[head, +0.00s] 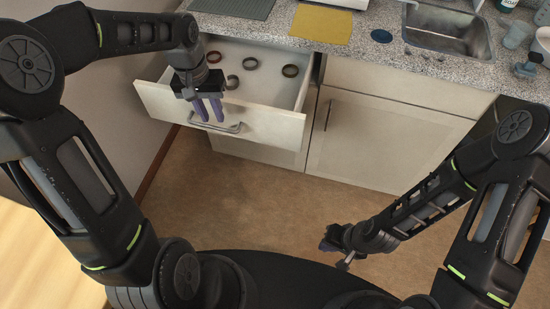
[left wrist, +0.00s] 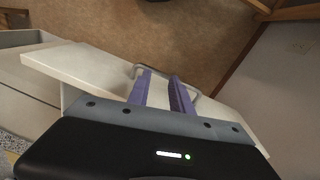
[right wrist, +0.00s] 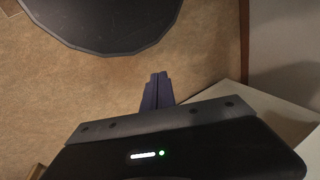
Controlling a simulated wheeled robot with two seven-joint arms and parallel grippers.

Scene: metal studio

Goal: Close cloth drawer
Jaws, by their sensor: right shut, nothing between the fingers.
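A white drawer (head: 268,124) under the left part of the counter stands pulled open, with several dark and brown ring-shaped items inside. A metal bar handle (head: 230,127) is on its front. My left gripper (head: 208,110) is at the drawer front, fingers pointing down near the handle. In the left wrist view, its purple fingers (left wrist: 160,88) are apart, with the handle (left wrist: 194,92) just beyond them. I cannot tell whether they touch it. My right gripper (head: 328,242) is low over the floor, away from the drawer. In the right wrist view its fingers (right wrist: 157,88) are together and empty.
The granite counter (head: 375,57) holds a yellow cloth (head: 321,22), a grey mat (head: 233,8), and a sink (head: 447,29) at the right. A closed cabinet door (head: 375,138) is right of the drawer. A wall is close on the left; the brown floor (head: 250,200) in front is clear.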

